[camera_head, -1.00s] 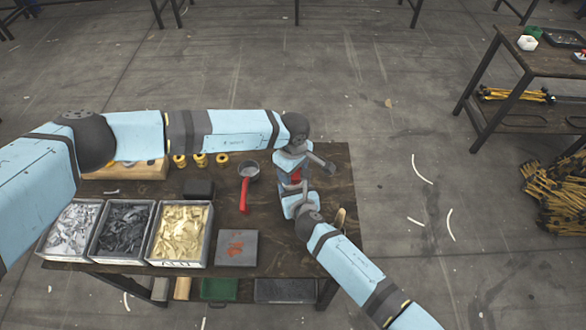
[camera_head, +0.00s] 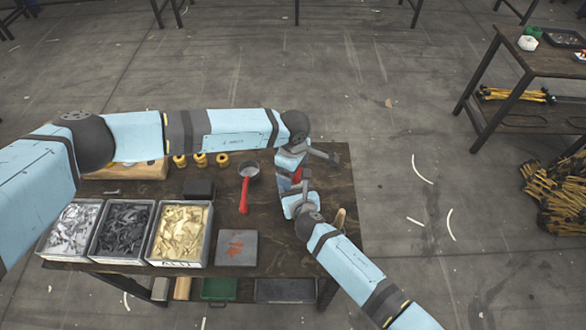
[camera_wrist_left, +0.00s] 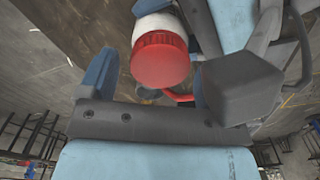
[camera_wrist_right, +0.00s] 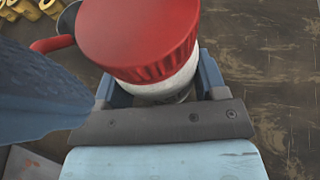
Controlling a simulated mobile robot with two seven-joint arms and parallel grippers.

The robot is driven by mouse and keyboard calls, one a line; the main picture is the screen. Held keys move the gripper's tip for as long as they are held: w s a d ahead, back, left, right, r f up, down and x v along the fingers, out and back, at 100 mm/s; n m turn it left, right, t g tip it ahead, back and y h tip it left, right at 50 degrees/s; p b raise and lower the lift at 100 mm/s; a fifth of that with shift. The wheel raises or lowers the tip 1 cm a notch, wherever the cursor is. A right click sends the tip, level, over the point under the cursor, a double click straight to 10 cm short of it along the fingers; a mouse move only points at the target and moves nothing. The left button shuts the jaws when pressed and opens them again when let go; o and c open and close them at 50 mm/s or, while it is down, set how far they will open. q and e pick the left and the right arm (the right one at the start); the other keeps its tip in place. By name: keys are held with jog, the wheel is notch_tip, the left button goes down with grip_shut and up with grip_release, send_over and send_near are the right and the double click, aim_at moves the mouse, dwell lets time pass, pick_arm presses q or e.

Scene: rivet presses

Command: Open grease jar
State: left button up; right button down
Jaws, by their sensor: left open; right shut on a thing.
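The grease jar has a white body (camera_wrist_left: 158,27) and a ribbed red lid (camera_wrist_left: 160,62). In the right wrist view the lid (camera_wrist_right: 137,32) fills the upper middle, with the white body (camera_wrist_right: 168,88) below it. My right gripper (camera_wrist_right: 157,84) is shut on the body and holds the jar above the table. My left gripper (camera_wrist_left: 150,78) is open, its fingers apart on either side of the lid; I cannot tell whether they touch it. In the head view only a bit of red (camera_head: 297,175) shows between the two grippers; the rest is hidden.
The dark worktable (camera_head: 330,190) holds a pot with a red handle (camera_head: 244,192), a grey plate with orange marks (camera_head: 236,247), yellow rolls (camera_head: 200,160) and bins of metal parts (camera_head: 122,228). Another table (camera_head: 550,60) stands at right. The worktable's right end is mostly clear.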

pick_arm(q)
notch_tip(320, 180, up, 4)
jog(key=shift+r, duration=0.1)
pick_arm(e)
jog(key=shift+c, duration=0.5)
grip_release()
